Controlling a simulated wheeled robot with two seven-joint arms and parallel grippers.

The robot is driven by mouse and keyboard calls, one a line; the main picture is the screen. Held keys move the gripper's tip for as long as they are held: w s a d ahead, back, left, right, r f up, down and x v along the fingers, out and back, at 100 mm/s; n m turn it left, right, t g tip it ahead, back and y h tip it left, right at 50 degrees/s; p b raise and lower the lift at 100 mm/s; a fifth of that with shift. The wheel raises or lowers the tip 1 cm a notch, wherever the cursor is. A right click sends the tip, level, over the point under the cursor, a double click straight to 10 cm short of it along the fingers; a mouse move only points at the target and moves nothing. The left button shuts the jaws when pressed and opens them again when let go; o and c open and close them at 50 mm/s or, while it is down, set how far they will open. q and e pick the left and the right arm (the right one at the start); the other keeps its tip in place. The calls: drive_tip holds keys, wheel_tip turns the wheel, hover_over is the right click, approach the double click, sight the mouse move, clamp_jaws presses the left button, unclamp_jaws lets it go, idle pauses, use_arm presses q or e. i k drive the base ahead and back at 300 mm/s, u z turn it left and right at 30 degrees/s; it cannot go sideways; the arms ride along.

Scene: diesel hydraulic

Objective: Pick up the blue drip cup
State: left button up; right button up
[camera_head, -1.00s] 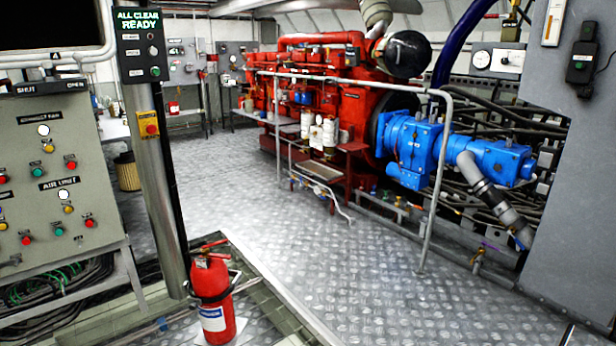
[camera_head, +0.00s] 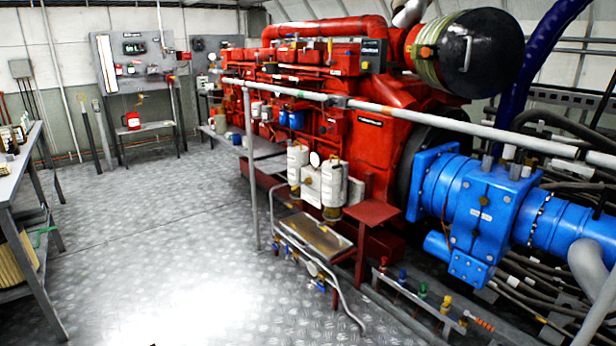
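I cannot clearly make out a blue drip cup. A small blue object (camera_head: 296,119) shows against the near side of the red engine, beside white canisters; it is too small to tell whether it is a cup. A drip tray (camera_head: 314,236) on a low stand sits in front of the engine, with no blue cup visible on it. Neither of my grippers is in view.
The red engine (camera_head: 372,148) and blue pump housing (camera_head: 480,208) fill the right side. A long handrail (camera_head: 400,112) crosses before them, with a post (camera_head: 250,170). A grey workbench (camera_head: 22,165) stands left. The metal floor (camera_head: 160,235) between is clear.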

sight(237, 140)
drive_tip(key=i, duration=1.65)
drive_tip(key=u, duration=1.3)
drive_tip(key=i, duration=2.2)
drive_tip(key=z, duration=0.55)
drive_tip(key=i, duration=0.6)
drive_tip(key=u, duration=0.7)
drive_tip(key=i, duration=2.45)
drive_tip(key=z, duration=1)
drive_tip(key=i, duration=1.2)
drive_tip(key=z, duration=1.5)
drive_tip(key=i, duration=0.25)
drive_tip(key=z, duration=0.1)
